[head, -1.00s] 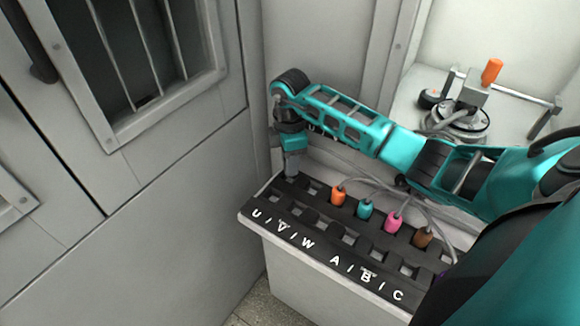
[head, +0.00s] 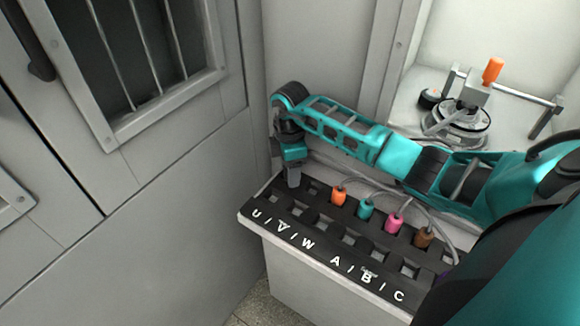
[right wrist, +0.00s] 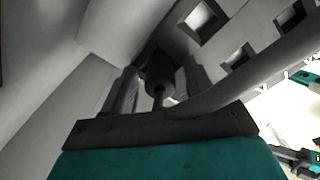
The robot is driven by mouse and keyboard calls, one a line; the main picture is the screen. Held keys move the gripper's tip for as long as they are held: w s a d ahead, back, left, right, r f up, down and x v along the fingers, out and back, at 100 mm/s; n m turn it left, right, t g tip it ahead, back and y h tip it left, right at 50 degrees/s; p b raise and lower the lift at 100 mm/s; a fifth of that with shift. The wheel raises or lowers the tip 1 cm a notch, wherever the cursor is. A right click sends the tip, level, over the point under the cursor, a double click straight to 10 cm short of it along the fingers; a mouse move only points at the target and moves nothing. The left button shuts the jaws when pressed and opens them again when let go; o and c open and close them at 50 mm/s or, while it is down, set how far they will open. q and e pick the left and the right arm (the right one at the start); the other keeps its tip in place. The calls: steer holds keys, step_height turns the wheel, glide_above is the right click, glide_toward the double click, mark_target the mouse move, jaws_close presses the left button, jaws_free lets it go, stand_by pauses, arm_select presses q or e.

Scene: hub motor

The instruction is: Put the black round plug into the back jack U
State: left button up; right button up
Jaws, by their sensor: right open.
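My right gripper (head: 293,184) points down at the far left end of the black jack board (head: 322,262), over the back row near the letter U. In the right wrist view its two grey fingers (right wrist: 158,88) stand open on either side of the black round plug (right wrist: 160,70), with a gap between them. The plug's cable end faces the wrist camera. In the head view the plug is hidden behind the gripper. The back jack U under it is covered, so how deep the plug sits cannot be told. My left gripper is out of view.
Orange (head: 338,196), teal (head: 365,208), pink (head: 393,222) and brown (head: 423,237) plugs stand along the back row with grey cables. Front jacks look empty. A hub motor fixture (head: 458,122) is at the back right. A wall stands close left.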

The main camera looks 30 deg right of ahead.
step_height(320, 180, up, 12)
steer(key=p, duration=0.1)
steer(key=shift+r, duration=0.15)
stand_by(0.7)
